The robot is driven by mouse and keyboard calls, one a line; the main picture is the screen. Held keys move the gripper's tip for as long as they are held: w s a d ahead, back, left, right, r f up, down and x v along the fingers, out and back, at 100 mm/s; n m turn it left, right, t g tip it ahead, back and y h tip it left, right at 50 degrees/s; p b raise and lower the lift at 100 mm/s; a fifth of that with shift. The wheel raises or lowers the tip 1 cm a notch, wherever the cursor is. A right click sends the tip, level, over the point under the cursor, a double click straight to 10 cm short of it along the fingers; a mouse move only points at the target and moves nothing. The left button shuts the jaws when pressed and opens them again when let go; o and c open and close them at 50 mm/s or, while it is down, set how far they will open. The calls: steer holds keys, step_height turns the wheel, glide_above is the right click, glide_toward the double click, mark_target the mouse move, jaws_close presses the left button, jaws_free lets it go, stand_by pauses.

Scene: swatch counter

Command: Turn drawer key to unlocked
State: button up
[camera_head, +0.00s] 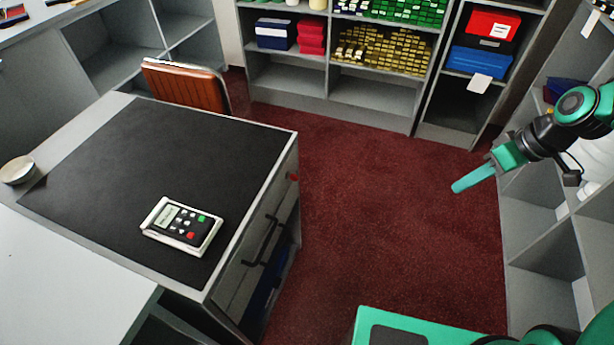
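A desk with a black top mat stands at the left, and its drawer front (240,280) faces right, seen at a steep angle. A dark bar handle (262,242) is on that front. A small red piece (294,177) sits high on the same front near the far corner; it may be the key, but it is too small to tell its turn. My gripper (458,187) is in the air at the right, well apart from the desk, pointing left and down. Its teal fingers show as one bar from this side, so I cannot tell whether they are parted.
A calculator (182,226) lies on the desk mat (110,160), and a round tin (18,170) is at the left. A brown chair (188,85) stands behind the desk. Shelves (350,90) line the back, more (545,215) the right. Open red carpet (390,220) lies between desk and right shelves.

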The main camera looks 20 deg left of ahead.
steer(key=w+a+f+n+y, duration=0.1)
steer(key=a+f+n+y, duration=0.2)
steer(key=a, duration=1.1)
steer(key=w+a+f+n+y, duration=0.2)
steer(key=a+f, duration=0.6)
steer(key=a, duration=0.5)
steer(key=w+a+f+n+y, duration=0.1)
steer(key=a+f+n+y, duration=0.3)
steer(key=a, duration=1)
steer(key=shift+w+a+f+y, duration=0.25)
steer(key=shift+a+f+y, duration=0.1)
steer(key=shift+f, duration=0.55)
jaws_close()
